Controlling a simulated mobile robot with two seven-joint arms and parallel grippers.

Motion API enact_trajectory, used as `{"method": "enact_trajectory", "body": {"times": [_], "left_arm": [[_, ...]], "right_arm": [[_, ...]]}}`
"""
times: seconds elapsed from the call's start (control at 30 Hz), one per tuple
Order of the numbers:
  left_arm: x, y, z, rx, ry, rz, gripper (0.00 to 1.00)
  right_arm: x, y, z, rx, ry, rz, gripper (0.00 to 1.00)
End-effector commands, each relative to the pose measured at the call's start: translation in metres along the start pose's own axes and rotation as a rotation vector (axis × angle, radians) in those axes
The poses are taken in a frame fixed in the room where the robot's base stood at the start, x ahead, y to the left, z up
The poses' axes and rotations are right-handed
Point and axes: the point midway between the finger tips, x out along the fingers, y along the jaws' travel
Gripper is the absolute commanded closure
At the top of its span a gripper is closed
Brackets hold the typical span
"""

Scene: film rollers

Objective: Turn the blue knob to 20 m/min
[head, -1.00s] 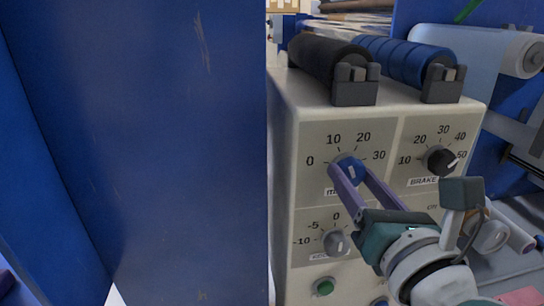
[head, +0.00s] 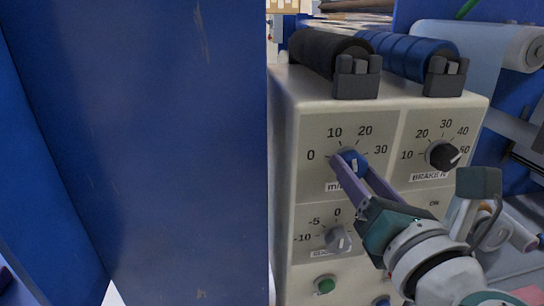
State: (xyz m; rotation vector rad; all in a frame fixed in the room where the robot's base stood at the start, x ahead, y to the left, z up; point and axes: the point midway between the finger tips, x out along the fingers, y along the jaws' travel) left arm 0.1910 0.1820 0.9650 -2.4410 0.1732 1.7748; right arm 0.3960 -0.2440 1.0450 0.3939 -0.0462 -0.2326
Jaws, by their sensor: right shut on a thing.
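The blue knob (head: 352,162) is on the machine's pale front panel, in the upper left dial with marks 0, 10, 20 and 30. A short white mark shows on the knob's lower part. The dial's label below it is partly covered by a finger. My right gripper (head: 350,163) reaches up from the lower right, its purple fingers shut on the blue knob, one on each side. I cannot see my left gripper.
The black brake knob (head: 443,155) is close to the right. A grey knob (head: 337,239) and a green button (head: 324,285) are below. Black (head: 328,55) and blue (head: 410,58) rollers sit on top. A large blue panel (head: 150,150) fills the left.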

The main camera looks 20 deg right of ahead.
Motion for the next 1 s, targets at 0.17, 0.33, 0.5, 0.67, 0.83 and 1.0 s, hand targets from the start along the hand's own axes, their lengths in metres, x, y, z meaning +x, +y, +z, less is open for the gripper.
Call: {"method": "enact_trajectory", "body": {"times": [0.17,0.33,0.5,0.67,0.83,1.0], "left_arm": [[0.014,0.000,0.004,0.000,0.000,0.000,0.50],[0.024,0.000,0.008,0.003,-0.001,-0.002,0.50],[0.032,-0.001,0.011,0.008,-0.001,-0.006,0.50],[0.037,-0.001,0.013,0.010,-0.002,-0.007,0.50],[0.041,-0.001,0.014,0.010,-0.002,-0.007,0.50],[0.043,-0.001,0.014,0.009,-0.002,-0.007,0.50]], "right_arm": [[0.000,-0.001,-0.003,0.152,-0.002,0.001,1.00],[0.000,-0.001,-0.002,0.307,-0.002,0.002,1.00],[0.000,-0.001,-0.002,0.448,-0.002,0.000,1.00],[0.000,-0.001,-0.001,0.559,-0.001,0.001,1.00],[0.000,-0.001,-0.001,0.644,-0.002,0.000,1.00],[0.000,0.000,0.000,0.692,-0.001,0.001,1.00]]}}
